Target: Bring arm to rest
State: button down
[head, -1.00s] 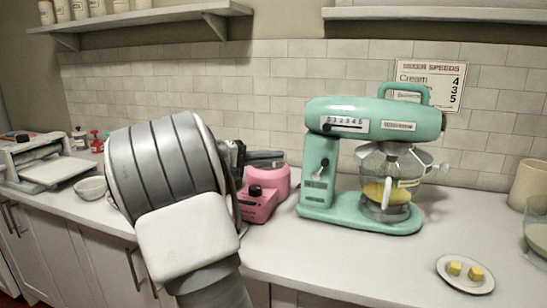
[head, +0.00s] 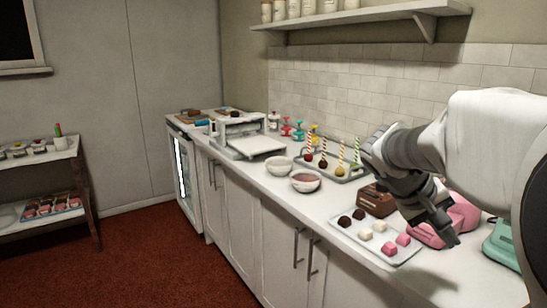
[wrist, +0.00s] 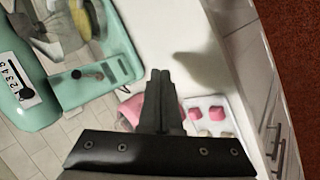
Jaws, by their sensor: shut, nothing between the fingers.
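My gripper (head: 449,240) is at the right of the head view, at the end of my white and grey arm. It points down over the counter beside the pink machine (head: 464,212). In the wrist view my gripper (wrist: 160,74) has its two dark fingers together, with nothing between them. The teal mixer (wrist: 70,80) is to the left of the fingers there. Its edge also shows at the right of the head view (head: 503,243). Part of the pink machine (wrist: 127,107) is hidden behind the gripper in the wrist view.
A tray of sweets (head: 376,243) lies left of my gripper, near the counter's front edge. A brown box (head: 376,200), a tray of striped-stick cake pops (head: 335,172) and two bowls (head: 305,181) stand further along. A shelf rack (head: 84,190) is far left. The red floor (head: 150,260) is clear.

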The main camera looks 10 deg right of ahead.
jog(key=s+a+f+n+t+y, duration=0.15)
jog(key=s+a+t+y, duration=0.35)
jog(key=a, duration=0.7)
jog(key=s+a+f+n+t+y, duration=0.1)
jog(key=s+a+f+y, duration=0.4)
jog(key=a, duration=0.7)
notch_tip(320, 180, up, 18)
jog(key=h+p, duration=0.1)
jog(key=p, duration=1.4)
jog(key=shift+s+d+h, duration=0.2)
jog(key=shift+s+h, duration=0.1)
jog(key=shift+s, duration=0.15)
jog(key=shift+d+f, duration=0.15)
